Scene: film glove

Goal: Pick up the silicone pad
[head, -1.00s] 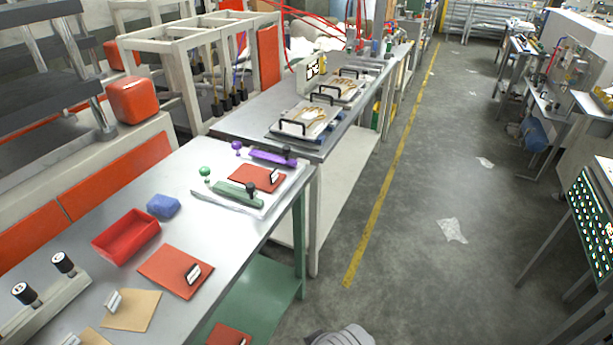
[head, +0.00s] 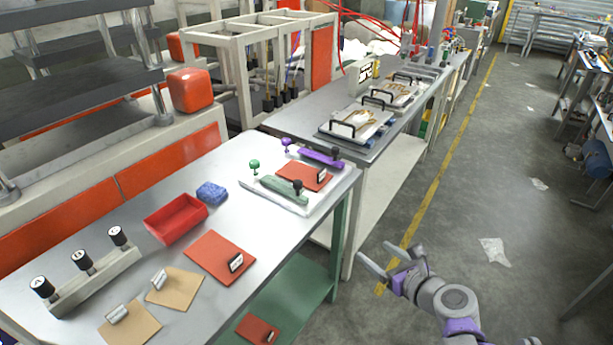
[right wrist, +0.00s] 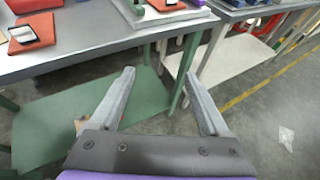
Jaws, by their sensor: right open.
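Several flat orange-red pads show; I cannot tell which is the silicone pad. One red pad (head: 215,255) with a small black-and-white tag lies on the metal table; it also shows in the right wrist view (right wrist: 38,28). Another red pad (head: 296,174) lies on the white tray (head: 262,193) between a green bar and a purple bar. A third red pad (head: 252,327) lies on the green lower shelf. My right gripper (head: 376,254) is open and empty, off the table's right side, apart from every pad. Its fingers show in the right wrist view (right wrist: 159,76). My left gripper is out of view.
A red bin (head: 180,224), a blue block (head: 211,193), two tan pads (head: 175,291) and a rack of black knobs (head: 95,280) stand on the table (head: 200,325). A second bench (head: 290,124) adjoins it.

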